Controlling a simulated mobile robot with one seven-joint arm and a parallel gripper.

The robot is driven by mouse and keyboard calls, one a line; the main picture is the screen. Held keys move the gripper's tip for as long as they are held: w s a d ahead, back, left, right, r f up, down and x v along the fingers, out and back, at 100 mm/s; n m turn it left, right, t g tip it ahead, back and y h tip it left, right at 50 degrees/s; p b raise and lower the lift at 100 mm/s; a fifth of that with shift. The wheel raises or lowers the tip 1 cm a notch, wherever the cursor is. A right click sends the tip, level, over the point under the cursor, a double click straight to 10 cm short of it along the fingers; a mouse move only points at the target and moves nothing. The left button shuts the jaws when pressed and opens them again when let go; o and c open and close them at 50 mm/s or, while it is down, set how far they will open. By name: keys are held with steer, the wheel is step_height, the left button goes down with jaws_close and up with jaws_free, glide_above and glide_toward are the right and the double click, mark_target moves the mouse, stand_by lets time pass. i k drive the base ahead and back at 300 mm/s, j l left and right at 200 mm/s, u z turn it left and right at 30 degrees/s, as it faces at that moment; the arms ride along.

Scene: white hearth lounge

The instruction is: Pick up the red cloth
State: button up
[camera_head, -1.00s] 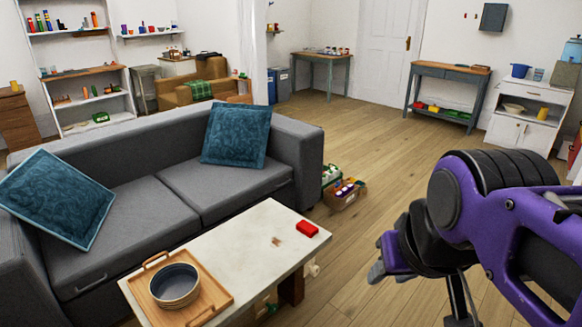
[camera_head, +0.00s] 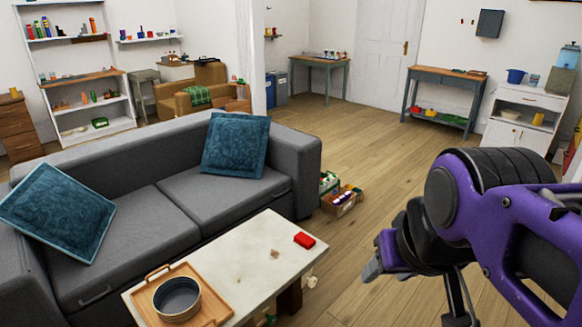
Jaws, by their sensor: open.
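A small red folded cloth (camera_head: 304,240) lies flat near the far right corner of the white-topped coffee table (camera_head: 225,254). My gripper (camera_head: 374,266) is at the end of my purple and black arm, to the right of the table and apart from the cloth. It is seen from the side, with grey fingertips pointing left. Nothing shows between the fingers, though part of the gripper is hidden by its own wrist.
A wooden tray (camera_head: 211,306) with a dark round bowl (camera_head: 177,298) sits at the table's near end. A grey sofa (camera_head: 130,215) with blue cushions stands behind the table. A crate (camera_head: 342,200) of items stands on the floor beyond. Wood floor is open on the right.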

mark_target(301, 238)
steer(key=i+l+u, duration=0.15)
steer(key=i+l, duration=0.4)
steer(key=i+l+u, duration=0.15)
steer(key=i+l, duration=0.35)
steer(key=l, duration=0.25)
